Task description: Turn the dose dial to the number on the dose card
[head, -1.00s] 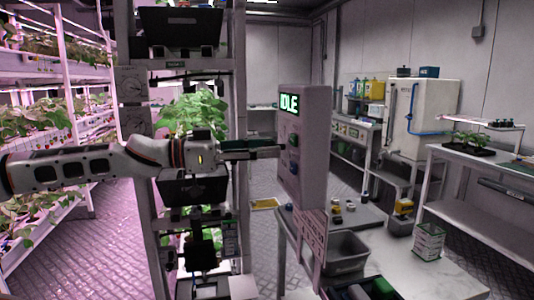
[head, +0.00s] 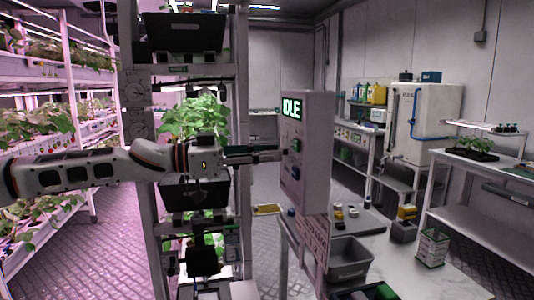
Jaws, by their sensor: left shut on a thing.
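A pale control box (head: 317,150) stands right of centre in the head view, with a green-lit display (head: 291,106) reading "IDLE". My left gripper (head: 276,154) reaches in from the left, its fingers pointing right against the box's front face below the display. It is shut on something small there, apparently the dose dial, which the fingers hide. The dial's numbers and pointer cannot be read. A dark green button (head: 295,145) and a blue button (head: 293,171) sit on the same face beside and below the fingertips. I cannot make out a readable dose card. My right gripper is not in view.
A plant rack (head: 240,120) stands close behind my left forearm. A pale bench (head: 400,268) with a grey bin (head: 349,258) lies at the lower right. A white cabinet (head: 425,115) and a side table (head: 470,165) stand farther back. Open floor lies between them.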

